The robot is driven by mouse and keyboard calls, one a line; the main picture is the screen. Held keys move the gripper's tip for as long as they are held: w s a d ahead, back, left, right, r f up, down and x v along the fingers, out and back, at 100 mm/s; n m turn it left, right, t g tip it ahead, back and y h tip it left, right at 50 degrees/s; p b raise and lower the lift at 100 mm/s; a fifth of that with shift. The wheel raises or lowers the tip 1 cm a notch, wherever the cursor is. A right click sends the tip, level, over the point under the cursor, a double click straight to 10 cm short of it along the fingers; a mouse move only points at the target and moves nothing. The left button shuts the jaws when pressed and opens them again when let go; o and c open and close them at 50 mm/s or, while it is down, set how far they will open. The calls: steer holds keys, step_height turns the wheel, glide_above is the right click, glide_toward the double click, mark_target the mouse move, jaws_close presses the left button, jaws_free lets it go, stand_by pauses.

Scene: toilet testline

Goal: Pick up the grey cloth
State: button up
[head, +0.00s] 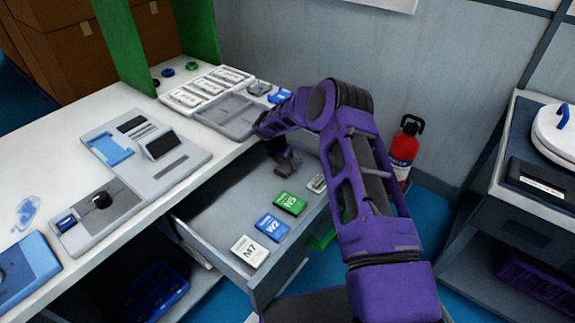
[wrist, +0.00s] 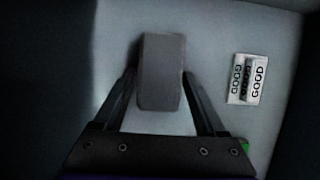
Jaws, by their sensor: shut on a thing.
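The grey cloth (wrist: 161,70) looks like a folded, block-like grey piece in the middle of the wrist view. My gripper (wrist: 159,76) has one finger on each side of it and is shut on it. In the head view my gripper (head: 284,160) points down into the far part of the open drawer (head: 232,208). The cloth is hard to tell from the dark fingers there. I cannot tell whether the cloth still touches the drawer floor.
The drawer also holds a white M7 box (head: 249,251), a blue W2 box (head: 272,228), a green V5 box (head: 290,203) and a white GOOD block (wrist: 247,79). The worktop (head: 95,135) with trays borders the drawer. A red extinguisher (head: 403,155) stands behind my arm.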

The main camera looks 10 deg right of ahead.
mark_target(286, 165)
step_height(286, 165, up, 18)
steer(key=p, duration=0.2)
steer(key=shift+p, duration=0.3)
